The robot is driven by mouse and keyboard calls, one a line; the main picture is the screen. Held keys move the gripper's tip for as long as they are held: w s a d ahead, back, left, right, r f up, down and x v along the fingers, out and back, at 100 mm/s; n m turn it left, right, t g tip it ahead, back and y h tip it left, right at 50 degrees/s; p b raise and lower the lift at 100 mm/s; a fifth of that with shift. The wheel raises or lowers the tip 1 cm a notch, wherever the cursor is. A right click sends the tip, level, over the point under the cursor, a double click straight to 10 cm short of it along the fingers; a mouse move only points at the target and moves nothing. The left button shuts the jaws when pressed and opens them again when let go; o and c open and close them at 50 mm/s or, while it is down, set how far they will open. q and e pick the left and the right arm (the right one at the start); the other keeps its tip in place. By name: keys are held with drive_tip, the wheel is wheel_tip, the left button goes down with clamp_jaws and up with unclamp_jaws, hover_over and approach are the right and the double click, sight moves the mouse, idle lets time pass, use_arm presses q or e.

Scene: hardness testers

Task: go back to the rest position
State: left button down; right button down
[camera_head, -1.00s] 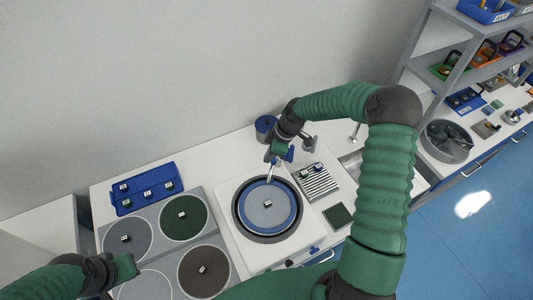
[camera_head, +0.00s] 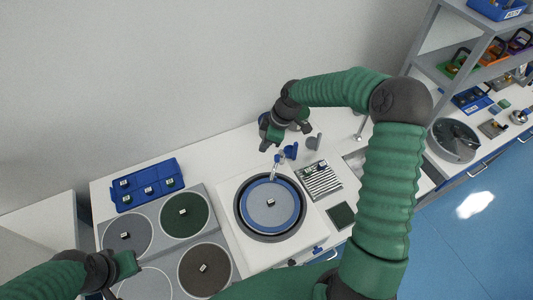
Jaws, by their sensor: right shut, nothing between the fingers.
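My right arm, green with dark joints, arches in from the lower right. Its gripper (camera_head: 269,139) is shut and empty, held above the bench behind the round polishing wheel (camera_head: 263,218). A small blue tap with a spout (camera_head: 286,154) stands just in front of the gripper, apart from it as far as I can see. My left gripper (camera_head: 124,273) is at the lower left, over the grey plate with the round discs; its fingers are too small and partly hidden to tell their opening.
A blue tray (camera_head: 171,167) with several small blocks lies at the back left. Discs, including a green one (camera_head: 195,224) and a brown one (camera_head: 215,259), carry small samples. A striped rack (camera_head: 327,192) and dark green pad (camera_head: 341,215) lie right of the wheel. Shelves stand far right.

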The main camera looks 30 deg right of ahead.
drive_tip(key=v, duration=0.5)
drive_tip(key=shift+s+a+f+m+h+b, duration=0.5)
drive_tip(key=shift+s+a+f+m+b, duration=1.3)
drive_tip(key=shift+s, duration=1.35)
drive_tip(key=shift+s+a+f+m+h+b, duration=0.5)
drive_tip(key=shift+s+a+f+m+b, duration=0.8)
drive_tip(key=shift+s+f+m+b, duration=1.35)
drive_tip(key=shift+s+a+f+m+h+b, duration=0.7)
drive_tip(key=shift+s+a+f+b, duration=0.8)
drive_tip(key=shift+s, duration=2.2)
drive_tip(key=shift+s+a+f, duration=0.2)
drive_tip(key=shift+a, duration=0.35)
drive_tip(key=shift+w, duration=0.1)
